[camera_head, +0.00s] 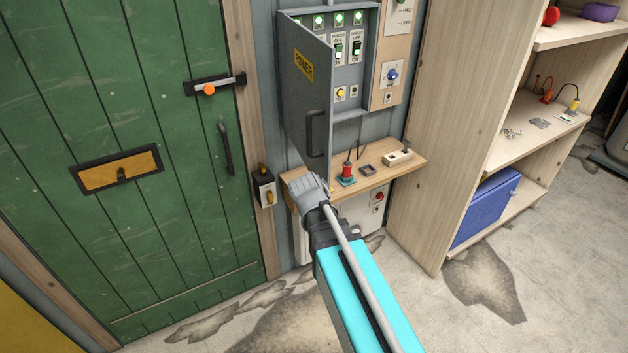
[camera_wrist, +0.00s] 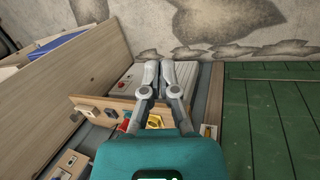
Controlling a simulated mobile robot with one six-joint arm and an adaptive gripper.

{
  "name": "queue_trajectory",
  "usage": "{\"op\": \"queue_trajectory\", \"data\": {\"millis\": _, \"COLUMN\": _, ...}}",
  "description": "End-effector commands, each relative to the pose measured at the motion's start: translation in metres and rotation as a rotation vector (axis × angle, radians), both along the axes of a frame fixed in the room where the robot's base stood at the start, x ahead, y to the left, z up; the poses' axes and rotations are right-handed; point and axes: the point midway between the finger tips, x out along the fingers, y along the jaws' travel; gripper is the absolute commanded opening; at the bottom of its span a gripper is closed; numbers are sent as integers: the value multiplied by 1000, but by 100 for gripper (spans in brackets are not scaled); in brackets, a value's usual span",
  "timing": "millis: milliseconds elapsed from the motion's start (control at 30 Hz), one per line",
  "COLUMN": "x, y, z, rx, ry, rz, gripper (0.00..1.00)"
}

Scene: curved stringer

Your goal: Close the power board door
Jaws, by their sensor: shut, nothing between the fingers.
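The grey power board door (camera_head: 303,85) with a yellow POWER label stands swung open at the left side of the power board (camera_head: 352,50) in the head view. Its dark handle (camera_head: 316,134) is low on the door's right part. Switches and green lights show inside the board. My gripper (camera_head: 302,184) is just below the door's lower edge, at the left end of the small wooden shelf. Whether it touches the door cannot be told. In the wrist view my gripper (camera_wrist: 159,68) is shut and empty, with its two fingers side by side.
The small wooden shelf (camera_head: 408,163) holds a red device (camera_head: 347,170) and a switch box (camera_head: 397,157). A tall wooden shelf unit (camera_head: 440,120) stands right, with a blue bin (camera_head: 486,208). A green door (camera_head: 130,130) is left. Floor in front is clear.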

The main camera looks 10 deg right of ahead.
Motion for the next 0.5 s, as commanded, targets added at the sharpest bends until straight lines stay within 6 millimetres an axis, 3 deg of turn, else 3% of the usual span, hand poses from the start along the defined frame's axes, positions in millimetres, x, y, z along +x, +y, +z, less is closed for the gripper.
{"op": "queue_trajectory", "data": {"millis": 33, "x": 14, "y": 4, "z": -5, "rx": -65, "ry": 5, "rz": 19, "gripper": 0}}
{"op": "queue_trajectory", "data": {"millis": 167, "x": 37, "y": 9, "z": 0, "rx": -248, "ry": 13, "rz": 55, "gripper": 0}}
{"op": "queue_trajectory", "data": {"millis": 367, "x": 71, "y": 29, "z": 18, "rx": -528, "ry": -2, "rz": 95, "gripper": 0}}
{"op": "queue_trajectory", "data": {"millis": 500, "x": 93, "y": 53, "z": 36, "rx": -721, "ry": -32, "rz": 110, "gripper": 0}}
